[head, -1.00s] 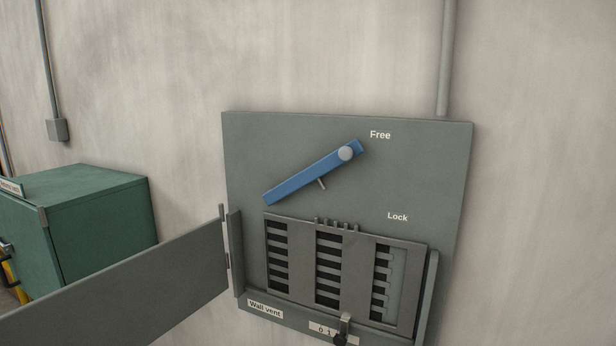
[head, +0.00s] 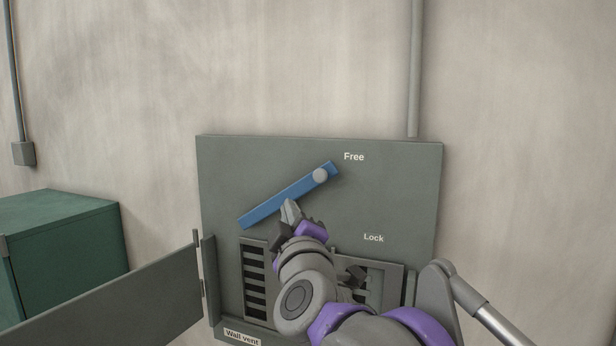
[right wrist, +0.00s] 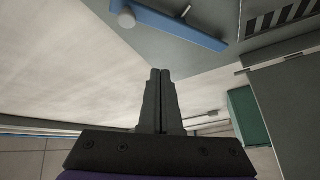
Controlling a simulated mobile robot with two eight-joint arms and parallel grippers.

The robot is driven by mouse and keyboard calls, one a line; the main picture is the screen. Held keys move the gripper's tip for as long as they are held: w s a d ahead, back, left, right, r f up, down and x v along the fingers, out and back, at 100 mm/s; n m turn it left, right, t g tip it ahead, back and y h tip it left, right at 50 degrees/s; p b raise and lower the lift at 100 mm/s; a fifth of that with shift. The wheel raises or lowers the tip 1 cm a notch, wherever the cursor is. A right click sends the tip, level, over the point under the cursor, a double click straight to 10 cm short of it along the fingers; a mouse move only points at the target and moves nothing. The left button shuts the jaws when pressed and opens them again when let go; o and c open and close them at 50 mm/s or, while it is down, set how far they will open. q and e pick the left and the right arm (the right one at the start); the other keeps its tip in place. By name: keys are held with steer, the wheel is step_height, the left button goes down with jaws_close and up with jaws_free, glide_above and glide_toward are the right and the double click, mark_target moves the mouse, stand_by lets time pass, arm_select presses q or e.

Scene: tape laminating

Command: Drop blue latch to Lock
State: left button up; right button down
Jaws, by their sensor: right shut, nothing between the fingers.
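The blue latch (head: 283,198) is a flat bar on the grey wall panel. The "Lock" label (head: 373,238) is lower on the panel. My right gripper (head: 289,208) is shut and empty in front of the panel, its tips close to the lower edge of the latch; contact cannot be told. In the right wrist view the latch (right wrist: 185,28) lies beyond the shut fingers (right wrist: 160,74). My left gripper is not in view.
Below the latch is a slatted vent (head: 255,283), partly hidden by my right arm. An open grey door (head: 130,300) swings out to the left. A green cabinet (head: 65,240) stands at the left. A conduit (head: 414,70) runs up the wall above the panel.

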mark_target(309, 175)
steer(key=r, duration=0.1)
steer(key=r+h, duration=0.1)
steer(key=r+t+h, duration=0.1)
steer(key=r, duration=0.1)
steer(key=shift+w+d, duration=0.1)
steer(key=shift+d, duration=0.2)
steer(key=shift+w, duration=0.1)
steer(key=p+x, duration=0.2)
steer(key=x, duration=0.8)
steer(key=d, duration=0.1)
steer(key=d+f, duration=0.1)
steer(key=s+d+f, duration=0.1)
steer(key=shift+d, duration=0.2)
